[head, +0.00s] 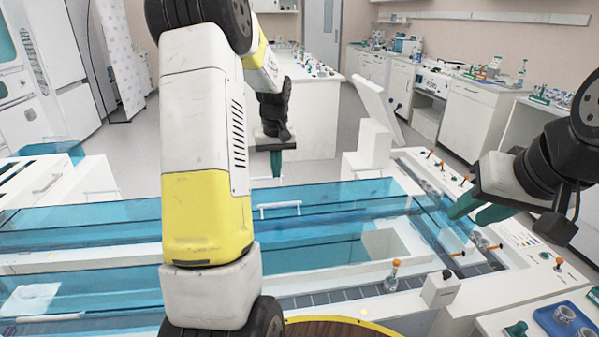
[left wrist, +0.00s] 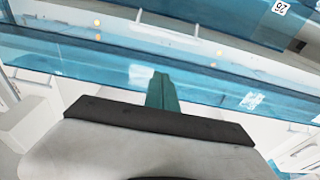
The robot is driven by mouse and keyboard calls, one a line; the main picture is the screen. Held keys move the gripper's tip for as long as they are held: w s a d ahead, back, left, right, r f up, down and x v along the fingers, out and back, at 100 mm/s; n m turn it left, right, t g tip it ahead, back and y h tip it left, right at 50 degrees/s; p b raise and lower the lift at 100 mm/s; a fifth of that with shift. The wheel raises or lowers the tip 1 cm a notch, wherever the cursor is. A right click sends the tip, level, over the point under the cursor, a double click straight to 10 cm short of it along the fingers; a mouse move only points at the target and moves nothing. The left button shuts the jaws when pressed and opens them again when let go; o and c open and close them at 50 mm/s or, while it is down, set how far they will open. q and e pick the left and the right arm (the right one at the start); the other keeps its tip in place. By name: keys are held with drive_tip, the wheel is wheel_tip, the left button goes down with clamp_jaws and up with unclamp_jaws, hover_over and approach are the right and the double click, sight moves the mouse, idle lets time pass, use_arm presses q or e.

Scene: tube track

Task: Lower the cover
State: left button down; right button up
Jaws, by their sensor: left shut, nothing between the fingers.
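The translucent blue cover (head: 330,195) runs across the middle of the head view, with a white bar handle (head: 280,208) on its near face. The handle also shows in the left wrist view (left wrist: 165,32). How far the cover is raised is hard to tell. My left gripper (head: 275,172) is shut and empty, pointing down near the cover's far edge, behind the handle in the head view. In the left wrist view its teal fingers (left wrist: 162,78) are together, apart from the handle. My right gripper (head: 468,212) is open and empty by the cover's right end.
A second blue panel (head: 80,295) lies at the front left. An orange-capped tube (head: 392,275) and a white block (head: 440,288) stand at the near right. A blue tray (head: 565,322) sits at the bottom right corner. Benches with lab gear line the back.

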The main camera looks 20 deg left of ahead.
use_arm(q)
wheel_tip(320, 180, down, 9)
drive_tip(key=shift+s+d+r, duration=0.35)
drive_tip(key=shift+s, duration=0.3)
drive_tip(key=shift+s+d+r, duration=0.3)
drive_tip(key=shift+s+r, duration=0.05)
drive_tip(key=shift+s, duration=0.3)
drive_tip(key=shift+r, duration=0.1)
